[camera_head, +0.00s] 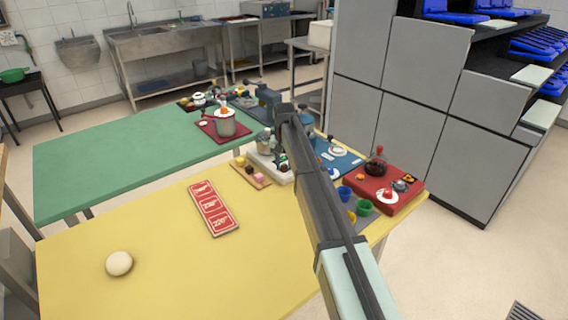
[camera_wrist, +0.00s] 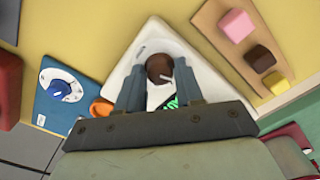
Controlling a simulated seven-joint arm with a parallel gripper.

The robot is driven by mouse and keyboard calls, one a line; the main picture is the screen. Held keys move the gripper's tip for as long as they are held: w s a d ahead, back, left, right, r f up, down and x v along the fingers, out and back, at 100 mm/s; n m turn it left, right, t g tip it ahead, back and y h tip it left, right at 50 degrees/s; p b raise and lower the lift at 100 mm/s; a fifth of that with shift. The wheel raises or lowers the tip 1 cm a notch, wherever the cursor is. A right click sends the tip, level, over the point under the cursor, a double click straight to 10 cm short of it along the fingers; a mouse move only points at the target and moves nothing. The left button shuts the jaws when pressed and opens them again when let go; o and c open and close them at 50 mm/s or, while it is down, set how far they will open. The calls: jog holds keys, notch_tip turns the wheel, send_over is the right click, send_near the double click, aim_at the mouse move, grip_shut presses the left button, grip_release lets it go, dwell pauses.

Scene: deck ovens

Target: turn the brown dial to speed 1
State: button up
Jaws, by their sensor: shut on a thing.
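The brown dial (camera_wrist: 158,66) shows in the wrist view as a round dark knob on a white panel (camera_wrist: 137,61). My gripper (camera_wrist: 160,78) is shut on it, one finger on each side. A light pointer line runs on the dial toward the lower right. A small light mark lies on the panel at the dial's upper left. A green display (camera_wrist: 171,103) shows partly between the fingers; its text is not readable. Speed marks cannot be made out. In the head view the white panel (camera_head: 262,160) is partly behind my arm.
An orange knob (camera_wrist: 101,107) sits just left of my fingers. A blue panel with a blue dial (camera_wrist: 62,86) lies left. A wooden board (camera_wrist: 222,49) with pink, brown and yellow cubes lies right. A red panel (camera_head: 407,197) stands to the right on the yellow table (camera_head: 170,270).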

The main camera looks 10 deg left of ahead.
aim_at(284, 165)
jog(key=o, duration=1)
jog(key=shift+r, duration=0.15)
notch_tip(284, 165, up, 14)
jog(key=shift+f, duration=0.2)
